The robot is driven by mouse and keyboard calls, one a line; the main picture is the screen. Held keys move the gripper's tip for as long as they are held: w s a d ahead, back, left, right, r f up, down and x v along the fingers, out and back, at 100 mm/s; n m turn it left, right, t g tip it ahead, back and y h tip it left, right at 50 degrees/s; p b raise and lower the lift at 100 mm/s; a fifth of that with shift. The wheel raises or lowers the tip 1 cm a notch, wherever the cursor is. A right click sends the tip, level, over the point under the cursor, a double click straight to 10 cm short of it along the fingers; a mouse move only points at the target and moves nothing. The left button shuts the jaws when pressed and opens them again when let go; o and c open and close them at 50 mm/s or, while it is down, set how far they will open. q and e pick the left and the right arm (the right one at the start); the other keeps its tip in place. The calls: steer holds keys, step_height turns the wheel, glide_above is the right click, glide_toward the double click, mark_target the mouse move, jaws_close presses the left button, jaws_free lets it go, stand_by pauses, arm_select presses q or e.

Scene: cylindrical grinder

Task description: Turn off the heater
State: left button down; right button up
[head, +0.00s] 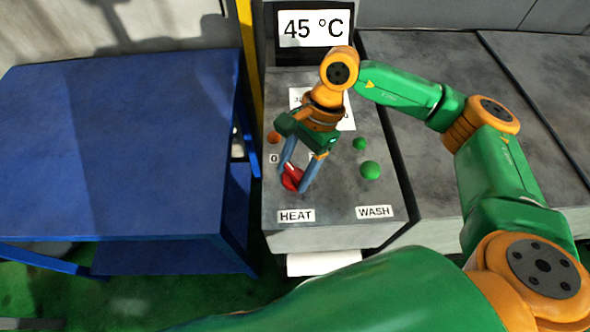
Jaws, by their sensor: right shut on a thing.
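The heater control is a red rotary knob (291,179) on the grey control panel (340,205), above the label HEAT (296,216). My right gripper (297,182) reaches down from above, with one blue-grey finger on each side of the knob, and is shut on it. A 0 mark (274,159) shows to the upper left of the knob. Other marks near the knob are hidden by the gripper. A display (314,27) behind the panel reads 45 °C. My left gripper is not in view.
Two green buttons (370,170) sit to the right, above the label WASH (375,212). An orange button or lamp (274,137) is at the panel's left edge. A blue table (120,150) stands left. Grey machine covers (450,80) lie to the right, behind my right arm.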

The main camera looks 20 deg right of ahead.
stand_by(0.3)
steer(key=o, duration=1.3)
steer(key=shift+w+d+r, duration=0.1)
steer(key=shift+d+r, duration=0.05)
steer(key=shift+r, duration=0.2)
steer(key=b+v, duration=0.1)
steer(key=v, duration=0.5)
steer(key=shift+r+b, duration=0.2)
steer(key=shift+b, duration=0.15)
